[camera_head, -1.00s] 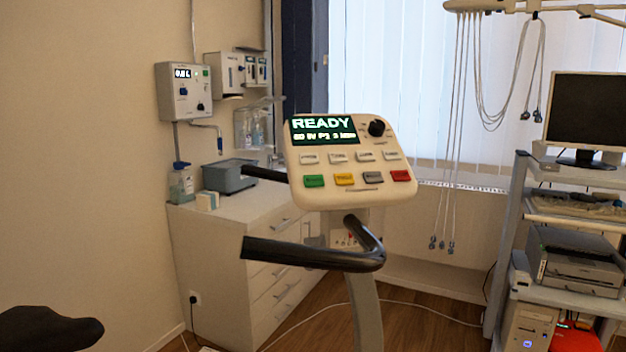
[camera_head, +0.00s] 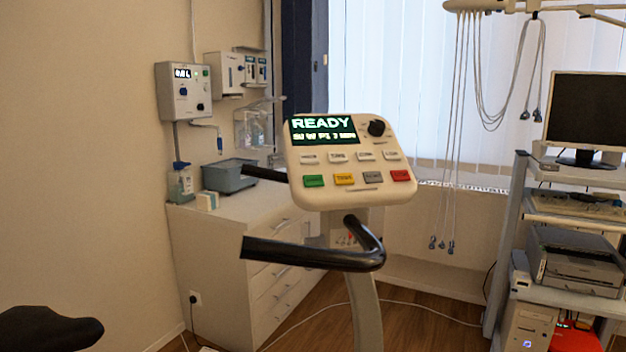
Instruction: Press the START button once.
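A cream console (camera_head: 350,196) of an exercise bike stands in the middle on a post. Its dark screen (camera_head: 323,130) reads READY in large letters, with a smaller line below that I cannot read surely. The bottom row has a green button (camera_head: 314,181), a yellow button (camera_head: 344,179), a grey button (camera_head: 373,177) and a red button (camera_head: 401,176). Their labels are too small to read, so I cannot tell by text which one is START. Several white keys form a row above, and a black knob (camera_head: 376,128) sits at the upper right. Neither of my grippers is in view.
Black handlebars (camera_head: 310,256) stick out in front of and beside the console. A dark saddle (camera_head: 48,328) is at the lower left. A white cabinet (camera_head: 230,240) stands behind on the left, and a trolley (camera_head: 515,215) with a monitor (camera_head: 588,112) on the right.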

